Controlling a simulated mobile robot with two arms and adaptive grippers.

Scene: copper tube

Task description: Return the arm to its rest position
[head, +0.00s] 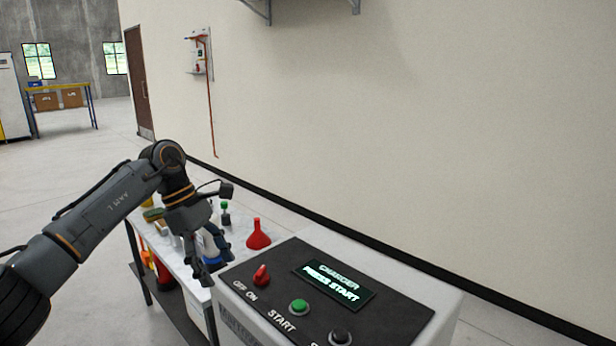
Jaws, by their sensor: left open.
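My left arm comes in from the left and bends down at the wrist. Its left gripper (216,262) points downward, open, with nothing between its fingers. It is just left of the charger box (375,302) and in front of the cluttered table behind. The charger box has a red switch (261,275), a green start button (299,307), a dark button (340,337) and a screen (333,285) reading "CHARGER PRESS START". My right gripper is not in view.
A white-topped table (176,262) holds a red funnel (258,234) and several small items close to my gripper. A plain wall (420,130) runs behind. A copper-coloured pipe (211,110) hangs from a wall unit (198,55). Open floor (70,190) lies at left.

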